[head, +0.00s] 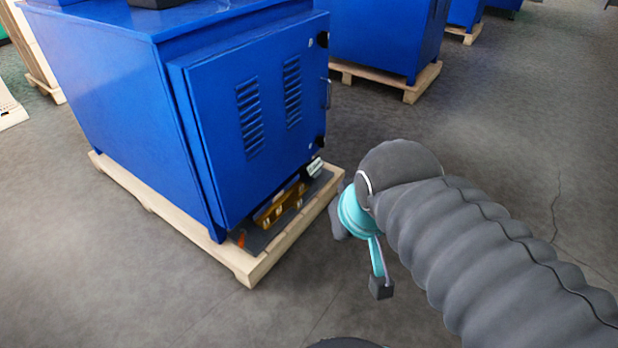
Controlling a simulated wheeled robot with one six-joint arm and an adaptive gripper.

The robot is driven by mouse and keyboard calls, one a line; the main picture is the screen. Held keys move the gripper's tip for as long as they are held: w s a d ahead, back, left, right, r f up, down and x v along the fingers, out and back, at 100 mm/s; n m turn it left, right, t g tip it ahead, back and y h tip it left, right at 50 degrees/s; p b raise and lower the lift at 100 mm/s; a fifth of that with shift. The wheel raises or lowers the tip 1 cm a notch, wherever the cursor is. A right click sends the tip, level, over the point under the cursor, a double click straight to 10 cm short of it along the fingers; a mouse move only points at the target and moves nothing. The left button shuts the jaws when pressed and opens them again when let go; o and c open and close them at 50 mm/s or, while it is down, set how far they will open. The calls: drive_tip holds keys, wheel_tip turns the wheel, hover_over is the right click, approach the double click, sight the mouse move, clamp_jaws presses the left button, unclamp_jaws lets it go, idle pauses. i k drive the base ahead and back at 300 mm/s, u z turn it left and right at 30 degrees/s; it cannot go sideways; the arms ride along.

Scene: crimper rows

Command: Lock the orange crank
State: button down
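A small orange piece (241,240), which may be the orange crank, stands low at the front left corner under the blue cabinet (250,110). It is too small to show its shape or whether it is locked. A brass-coloured bracket (280,206) sits to its right in the gap under the cabinet door. A light-coloured part (315,167) is at the right end of that gap.
The cabinet stands on a wooden pallet (252,270) whose edge juts out in front of the gap. The cabinet door, with louvres and a handle (328,94), looks shut. More blue cabinets on pallets (410,92) stand behind. The grey floor in front is clear.

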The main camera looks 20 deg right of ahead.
sight(242, 232)
drive_tip(key=u, duration=0.55)
drive_tip(key=k, duration=0.65)
drive_tip(key=u, duration=0.85)
drive_tip(key=i, duration=1.25)
drive_tip(key=z, duration=0.75)
